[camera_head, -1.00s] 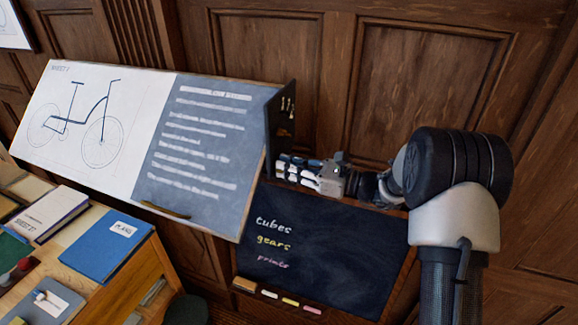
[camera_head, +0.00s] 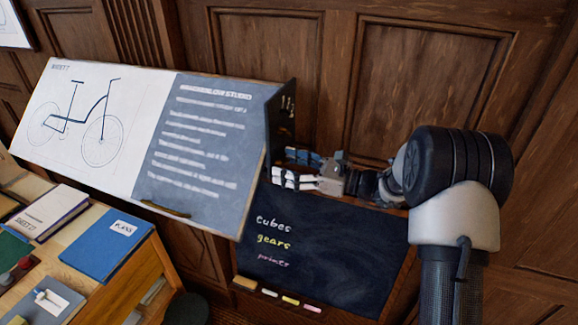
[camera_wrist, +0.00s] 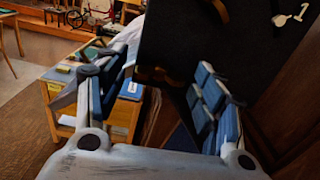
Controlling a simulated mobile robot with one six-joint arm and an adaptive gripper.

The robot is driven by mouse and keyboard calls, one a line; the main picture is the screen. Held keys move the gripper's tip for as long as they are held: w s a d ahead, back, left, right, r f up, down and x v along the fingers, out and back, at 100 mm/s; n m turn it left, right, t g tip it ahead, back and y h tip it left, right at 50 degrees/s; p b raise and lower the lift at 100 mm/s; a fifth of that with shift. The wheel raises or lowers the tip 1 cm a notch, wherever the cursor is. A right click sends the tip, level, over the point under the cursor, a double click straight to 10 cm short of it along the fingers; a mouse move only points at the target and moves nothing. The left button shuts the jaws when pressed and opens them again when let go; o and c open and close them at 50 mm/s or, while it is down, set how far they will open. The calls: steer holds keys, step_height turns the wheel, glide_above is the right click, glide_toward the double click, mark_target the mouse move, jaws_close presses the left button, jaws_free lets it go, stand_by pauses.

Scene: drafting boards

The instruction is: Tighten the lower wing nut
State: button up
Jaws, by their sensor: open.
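My gripper (camera_head: 280,166) is open at the lower part of the dark side panel (camera_head: 284,112) on the right edge of the tilted drafting board (camera_head: 205,135). The panel also shows in the wrist view (camera_wrist: 205,40), with my blue-padded fingers (camera_wrist: 153,70) spread in front of it. A small brass-brown piece (camera_wrist: 155,74), perhaps the lower wing nut, lies between the fingers, apart from both pads. A second brownish piece (camera_wrist: 219,10) is at the top of the panel. In the head view the wing nuts cannot be made out.
A chalkboard (camera_head: 320,245) with chalk writing stands below my gripper. A desk with a blue folder (camera_head: 107,240) and books is at the left. The wood-panelled wall (camera_head: 420,70) is close behind.

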steer(key=shift+d, duration=0.1)
steer(key=v, duration=1.1)
steer(key=shift+s+d, duration=0.2)
steer(key=shift+d, duration=0.15)
